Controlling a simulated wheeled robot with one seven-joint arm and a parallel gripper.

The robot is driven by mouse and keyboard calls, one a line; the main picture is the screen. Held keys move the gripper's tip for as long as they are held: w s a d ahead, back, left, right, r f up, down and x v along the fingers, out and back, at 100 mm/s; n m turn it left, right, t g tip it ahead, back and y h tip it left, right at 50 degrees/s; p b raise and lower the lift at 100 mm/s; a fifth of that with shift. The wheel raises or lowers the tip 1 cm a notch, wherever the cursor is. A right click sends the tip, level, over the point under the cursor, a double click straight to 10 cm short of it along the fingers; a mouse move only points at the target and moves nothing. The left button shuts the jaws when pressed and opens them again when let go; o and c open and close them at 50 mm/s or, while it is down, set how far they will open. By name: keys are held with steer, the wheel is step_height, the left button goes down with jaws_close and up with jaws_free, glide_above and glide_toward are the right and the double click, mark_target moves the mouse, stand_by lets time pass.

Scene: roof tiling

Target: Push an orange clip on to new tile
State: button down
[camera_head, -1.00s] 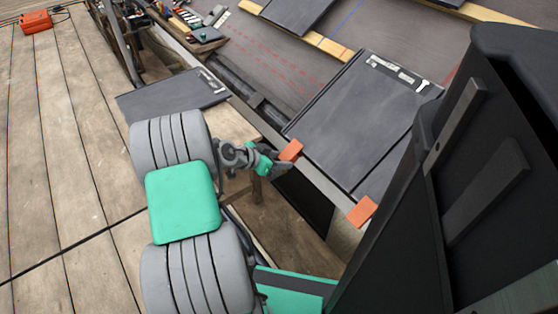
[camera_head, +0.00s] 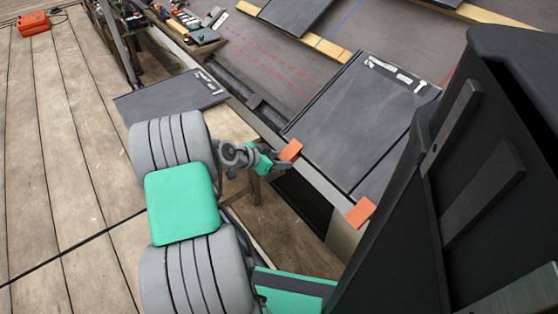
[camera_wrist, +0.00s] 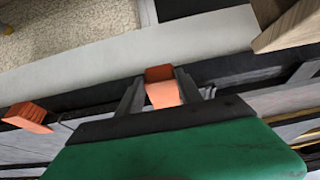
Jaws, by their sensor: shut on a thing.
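My gripper (camera_wrist: 160,88) is shut on an orange clip (camera_wrist: 162,92), which sits between the two dark fingers in the wrist view. In the head view this orange clip (camera_head: 290,150) is at the lower left corner of a dark grey tile (camera_head: 350,125) on the roof. My gripper (camera_head: 280,165) is at the roof edge there, partly hidden by its own wrist. I cannot tell if the clip is fully seated on the tile. A second orange clip (camera_head: 360,212) sits further right along the same edge; an orange clip also shows at left in the wrist view (camera_wrist: 28,116).
Another dark tile (camera_head: 170,95) lies at the left on a wooden support. A tool tray (camera_head: 190,25) stands at the top. An orange box (camera_head: 34,23) is on the plank floor. Wooden battens (camera_head: 305,38) run across the roof. A gap opens below the roof edge.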

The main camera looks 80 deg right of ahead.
steer(key=shift+s+d+r, duration=0.25)
steer(key=shift+r, duration=0.05)
stand_by(0.5)
steer(key=c, duration=0.7)
jaws_free()
steer(key=shift+f, duration=0.1)
step_height(320, 180, up, 6)
steer(key=w+a+p, duration=0.2)
steer(key=p, duration=0.2)
steer(key=shift+w+a+p, duration=0.25)
steer(key=shift+a+p, duration=0.1)
steer(key=shift+a, duration=0.05)
